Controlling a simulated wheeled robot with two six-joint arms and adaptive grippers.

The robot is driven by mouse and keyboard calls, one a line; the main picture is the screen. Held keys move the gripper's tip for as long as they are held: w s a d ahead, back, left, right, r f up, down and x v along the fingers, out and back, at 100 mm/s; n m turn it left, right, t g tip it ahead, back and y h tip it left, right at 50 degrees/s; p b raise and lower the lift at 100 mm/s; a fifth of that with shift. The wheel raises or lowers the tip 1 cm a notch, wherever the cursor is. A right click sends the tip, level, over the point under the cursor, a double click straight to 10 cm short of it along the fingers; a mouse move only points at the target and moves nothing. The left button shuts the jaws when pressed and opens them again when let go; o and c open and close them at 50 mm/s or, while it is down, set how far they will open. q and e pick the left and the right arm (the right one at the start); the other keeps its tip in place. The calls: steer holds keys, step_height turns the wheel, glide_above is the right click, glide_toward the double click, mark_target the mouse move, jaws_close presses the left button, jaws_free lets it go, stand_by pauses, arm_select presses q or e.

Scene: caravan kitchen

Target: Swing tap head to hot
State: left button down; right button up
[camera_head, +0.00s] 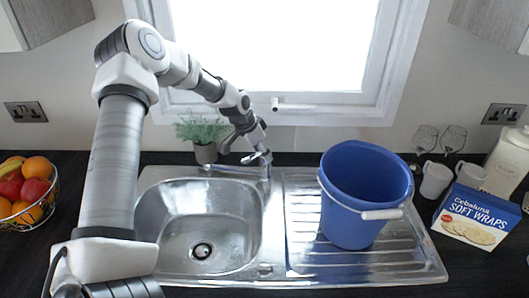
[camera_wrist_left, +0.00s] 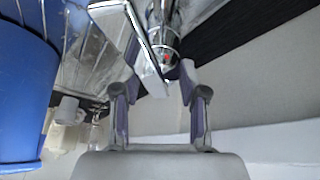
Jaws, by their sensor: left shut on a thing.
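The chrome tap (camera_head: 264,172) stands at the back of the sink, near its right corner. My left gripper (camera_head: 247,147) is at the top of the tap, reaching in from above and behind the sink. In the left wrist view its two fingers are on either side of the lower end of a chrome tap part (camera_wrist_left: 151,62), and it is shut on the tap head. A small red mark shows on the tap body (camera_wrist_left: 167,57) just beyond the fingers. The fingers partly hide the tap head in the head view. My right gripper is in neither view.
A steel sink bowl (camera_head: 168,218) lies in front of the tap. A blue bucket (camera_head: 350,215) stands on the drainer to the right.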

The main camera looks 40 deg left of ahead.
arm_select(q)
steer(key=shift+s+d+f, duration=0.1)
steer(key=shift+s+f, duration=0.1)
steer(key=shift+f, duration=0.1)
steer(key=c, duration=0.6)
jaws_free()
steer(key=shift+c, duration=0.2)
steer(key=shift+w, duration=0.4)
steer(key=v, duration=1.2)
steer(key=shift+w, duration=0.1)
